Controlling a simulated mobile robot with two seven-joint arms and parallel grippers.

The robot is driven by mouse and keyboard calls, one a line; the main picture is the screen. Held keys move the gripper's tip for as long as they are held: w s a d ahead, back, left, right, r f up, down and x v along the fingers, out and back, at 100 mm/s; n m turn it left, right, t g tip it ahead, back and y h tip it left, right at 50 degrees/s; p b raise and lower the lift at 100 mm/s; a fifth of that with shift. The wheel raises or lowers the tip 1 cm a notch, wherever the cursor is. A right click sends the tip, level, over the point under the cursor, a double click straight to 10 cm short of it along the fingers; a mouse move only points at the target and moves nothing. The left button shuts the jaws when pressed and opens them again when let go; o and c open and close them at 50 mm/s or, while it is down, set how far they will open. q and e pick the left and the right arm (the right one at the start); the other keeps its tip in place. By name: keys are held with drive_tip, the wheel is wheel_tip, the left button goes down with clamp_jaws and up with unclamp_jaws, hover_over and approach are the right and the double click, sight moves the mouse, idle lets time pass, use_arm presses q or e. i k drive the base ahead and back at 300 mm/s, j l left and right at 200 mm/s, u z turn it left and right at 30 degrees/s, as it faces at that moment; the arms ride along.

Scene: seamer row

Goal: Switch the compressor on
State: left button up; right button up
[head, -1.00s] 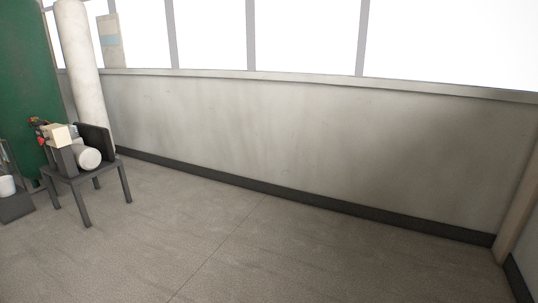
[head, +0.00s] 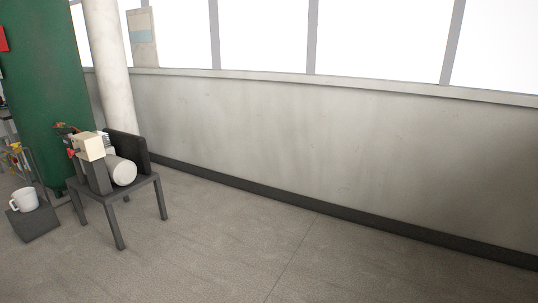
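What may be the compressor stands at the left in the head view: a white cylinder (head: 123,172) lies on a small dark table (head: 113,194), with a cream box (head: 88,146) on a dark post (head: 99,177) beside it. A red part (head: 71,153) shows on the left side of the cream box. A dark upright panel (head: 128,149) stands behind the cylinder. I cannot make out the switch or its position. Neither of my grippers is in view.
A white mug (head: 24,199) sits on a low dark block (head: 35,223) left of the table. Behind are a green panel (head: 42,90) and a white column (head: 108,65). A grey wall (head: 330,155) runs along the back. The floor (head: 225,245) in front and right is clear.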

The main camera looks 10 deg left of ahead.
sight(71, 152)
drive_tip(key=i+j, duration=0.15)
drive_tip(key=j, duration=0.25)
drive_tip(key=i+j, duration=0.2)
drive_tip(key=j, duration=0.2)
drive_tip(key=i+j, duration=0.15)
drive_tip(key=j, duration=0.2)
drive_tip(key=i+j, duration=0.15)
drive_tip(key=j, duration=0.25)
drive_tip(key=i+j+u, duration=0.1)
drive_tip(key=j, duration=0.3)
drive_tip(key=i+j+u, duration=0.1)
drive_tip(key=i+j, duration=1.4)
